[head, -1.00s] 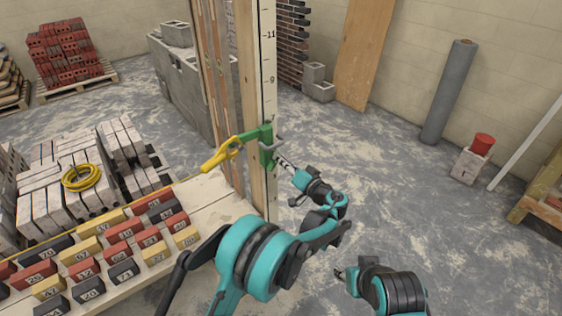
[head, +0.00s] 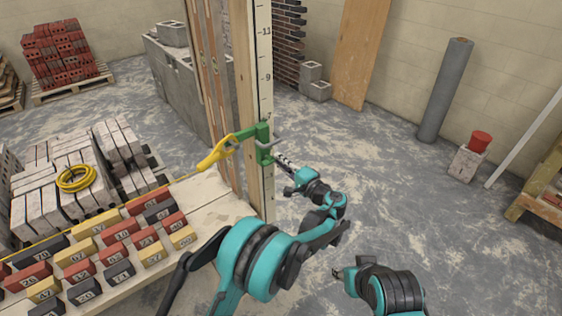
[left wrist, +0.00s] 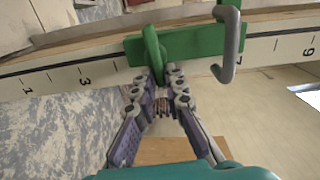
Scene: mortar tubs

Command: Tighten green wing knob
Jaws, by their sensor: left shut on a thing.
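A green clamp (head: 263,143) is fixed on the white-faced ruled post (head: 264,88); a yellow line holder (head: 217,154) hooks to its left side. In the left wrist view the green wing knob (left wrist: 153,50) stands upright in front of the green clamp body (left wrist: 190,45), with a grey bent rod (left wrist: 230,45) to its right. My left gripper (left wrist: 162,76) is shut on the lower part of the wing knob; the fingertips hide part of it. In the head view my left gripper (head: 280,158) reaches the clamp from the right. My right gripper (head: 339,273) is low and away from the post, too small to read.
Numbered bricks (head: 118,228) lie on a plank bench at the lower left, with grey blocks and a yellow coil (head: 76,178) behind. The floor between is clear.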

